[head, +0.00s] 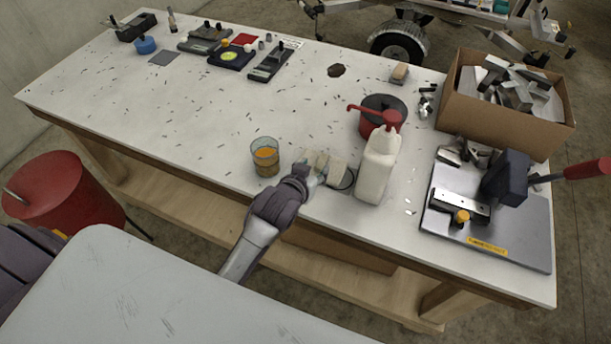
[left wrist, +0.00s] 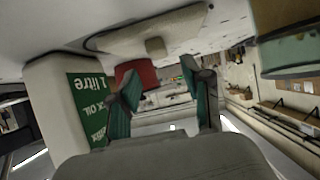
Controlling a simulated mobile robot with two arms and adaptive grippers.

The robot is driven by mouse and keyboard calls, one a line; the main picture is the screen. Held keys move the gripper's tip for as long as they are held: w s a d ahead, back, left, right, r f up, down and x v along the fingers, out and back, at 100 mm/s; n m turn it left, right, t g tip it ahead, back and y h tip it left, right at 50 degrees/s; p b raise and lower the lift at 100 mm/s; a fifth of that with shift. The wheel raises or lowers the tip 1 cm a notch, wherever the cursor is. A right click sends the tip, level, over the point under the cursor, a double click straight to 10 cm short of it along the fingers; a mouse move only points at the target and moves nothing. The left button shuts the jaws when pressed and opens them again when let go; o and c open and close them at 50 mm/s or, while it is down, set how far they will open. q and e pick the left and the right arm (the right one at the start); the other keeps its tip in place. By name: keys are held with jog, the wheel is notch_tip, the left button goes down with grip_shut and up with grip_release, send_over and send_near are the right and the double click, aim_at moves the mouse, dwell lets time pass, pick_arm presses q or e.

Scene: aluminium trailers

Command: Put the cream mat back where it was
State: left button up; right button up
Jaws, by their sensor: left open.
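The cream mat (head: 338,173) appears as a small cream patch with a dark curved edge, on the white workbench between the glass and the white bottle. My left gripper (head: 322,170) is at its near side, open, and partly covers it. In the left wrist view, which is upside down, a cream dark-edged shape (left wrist: 125,38) that looks like the mat shows at the top. It lies beyond the open green-padded fingers (left wrist: 165,95), with nothing visible held between them. I cannot tell whether they touch it. My right gripper is not in view.
The glass of orange liquid (head: 265,158) stands close left of the gripper, the white bottle (head: 376,170) close right. A cardboard box of metal offcuts (head: 500,125) and a grey plate (head: 490,235) fill the right. The bench's left middle has only scattered shavings.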

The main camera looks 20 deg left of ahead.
pick_arm(q)
jog(key=v, duration=0.6)
jog(key=shift+s+r, duration=0.1)
jog(key=s+a+f+m+g, duration=0.1)
jog(key=s+a+f+g, duration=0.2)
jog(key=s, duration=0.8)
jog(key=s+f+m+g, duration=0.1)
jog(key=s+f+g, duration=0.1)
jog(key=s+g, duration=0.65)
notch_tip(320, 180, down, 26)
jog(key=s+t, duration=0.2)
jog(key=s, duration=0.1)
jog(key=s+a+f+g, duration=0.1)
jog(key=s+a+f, duration=0.2)
jog(key=s+f, duration=1.2)
jog(key=shift+s+f+b, duration=0.4)
jog(key=shift+f, duration=0.35)
jog(key=shift+g, duration=0.25)
